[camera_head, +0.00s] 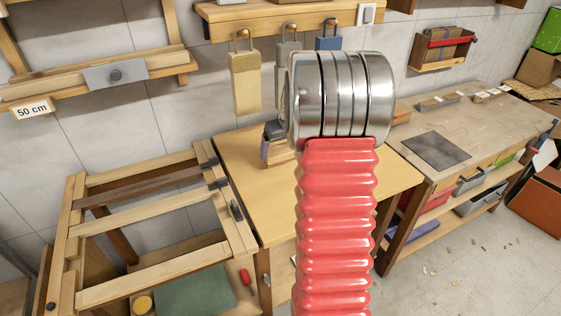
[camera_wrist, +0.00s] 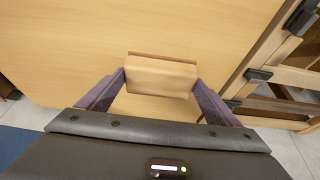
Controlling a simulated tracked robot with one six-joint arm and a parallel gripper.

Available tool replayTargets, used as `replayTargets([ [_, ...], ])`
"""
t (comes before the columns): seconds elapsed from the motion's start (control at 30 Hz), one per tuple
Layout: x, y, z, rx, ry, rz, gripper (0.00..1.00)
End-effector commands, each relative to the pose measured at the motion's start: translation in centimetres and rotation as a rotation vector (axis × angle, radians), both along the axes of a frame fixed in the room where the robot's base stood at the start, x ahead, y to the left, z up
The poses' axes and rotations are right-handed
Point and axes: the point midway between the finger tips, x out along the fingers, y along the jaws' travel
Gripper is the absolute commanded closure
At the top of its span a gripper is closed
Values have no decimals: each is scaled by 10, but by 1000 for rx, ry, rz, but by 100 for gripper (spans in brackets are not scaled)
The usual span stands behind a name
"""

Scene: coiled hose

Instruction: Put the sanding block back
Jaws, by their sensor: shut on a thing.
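The sanding block (camera_wrist: 160,68) is a light wooden block with a thin brown strip along its far edge. In the wrist view it sits between the two purple-grey fingers of my gripper (camera_wrist: 161,79), which is shut on it. Below it is the pale wooden table top (camera_wrist: 60,45); I cannot tell how high the block is above it. In the head view a small part of my gripper (camera_head: 272,143) shows over the table's back half, and my arm hides most of the rest.
A slatted wooden frame (camera_head: 150,215) stands left of the table. Tan (camera_head: 245,82), grey and blue tag-like items hang from a wall rack behind. A workbench (camera_head: 500,112) with a dark plate stands at right. The table's left front part is bare.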

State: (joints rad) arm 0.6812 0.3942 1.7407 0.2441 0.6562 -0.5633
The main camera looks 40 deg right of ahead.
Motion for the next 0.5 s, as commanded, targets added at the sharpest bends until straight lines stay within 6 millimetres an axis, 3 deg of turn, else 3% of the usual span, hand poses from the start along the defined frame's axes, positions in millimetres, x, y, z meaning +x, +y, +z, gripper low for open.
replayTargets([
  [0.1, 0, 0, -10, 0, 1, 1, 46],
  [0.5, 0, -1, -16, 0, 0, -1, 46],
])
